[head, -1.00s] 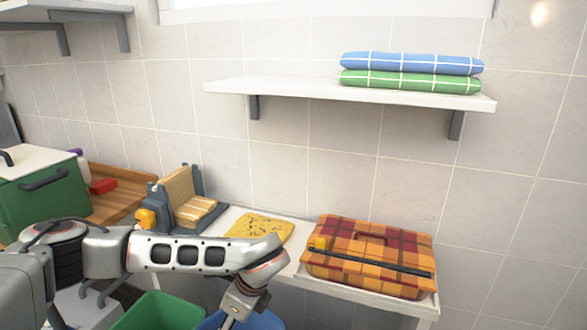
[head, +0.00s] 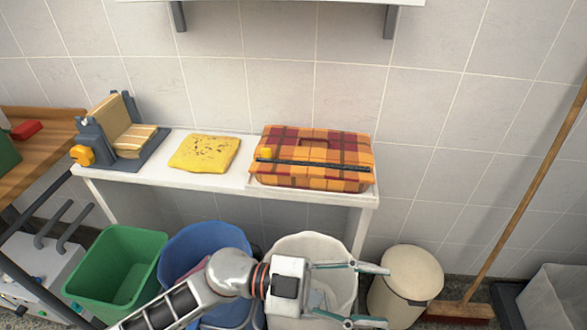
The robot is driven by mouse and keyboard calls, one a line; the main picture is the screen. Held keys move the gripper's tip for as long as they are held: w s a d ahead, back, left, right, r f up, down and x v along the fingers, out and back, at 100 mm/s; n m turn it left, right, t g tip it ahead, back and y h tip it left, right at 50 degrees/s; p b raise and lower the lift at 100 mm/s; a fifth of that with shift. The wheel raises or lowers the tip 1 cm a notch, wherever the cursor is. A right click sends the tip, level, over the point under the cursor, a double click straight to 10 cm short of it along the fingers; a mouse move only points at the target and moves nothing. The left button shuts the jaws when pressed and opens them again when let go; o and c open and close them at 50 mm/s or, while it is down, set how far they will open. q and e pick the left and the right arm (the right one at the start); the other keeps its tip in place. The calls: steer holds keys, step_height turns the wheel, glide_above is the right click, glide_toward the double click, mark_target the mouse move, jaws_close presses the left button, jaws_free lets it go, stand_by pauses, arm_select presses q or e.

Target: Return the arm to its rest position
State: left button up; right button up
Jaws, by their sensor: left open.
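My left gripper (head: 355,294) is in the lower middle of the head view, its arm coming in from the lower left. Its two thin fingers are spread apart and point right, with nothing between them. The gripper is over the white bin (head: 298,246) and hides part of it. My right gripper does not show.
A white table (head: 216,184) holds a grey stand with a tan folded stack (head: 125,130), a yellow cloth (head: 204,153) and a plaid bag (head: 312,158). Below are a green bin (head: 118,268), a blue bin (head: 200,246) and a cream bin (head: 405,282). A broom (head: 530,190) leans at right.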

arm_select(q)
steer(key=w+a+r+n+t+h, duration=0.25)
steer(key=w+n+t, duration=0.35)
steer(key=t, duration=0.3)
steer(key=w+a+f+n+t+y, duration=0.8)
steer(key=a+n+t, duration=0.2)
steer(key=a, duration=0.1)
steer(key=s+a+f+n+y, duration=0.3)
steer(key=a+f+n+y, duration=0.3)
steer(key=a+f, duration=0.6)
steer(key=s+a+f+g+y+p, duration=0.1)
steer(key=s+a+f+g+y, duration=0.3)
steer(key=s+a+f, duration=0.3)
step_height(320, 180, down, 5)
steer(key=shift+s+a+f+g+y, duration=0.15)
steer(key=shift+s+g+y, duration=0.2)
steer(key=shift+s, duration=0.9)
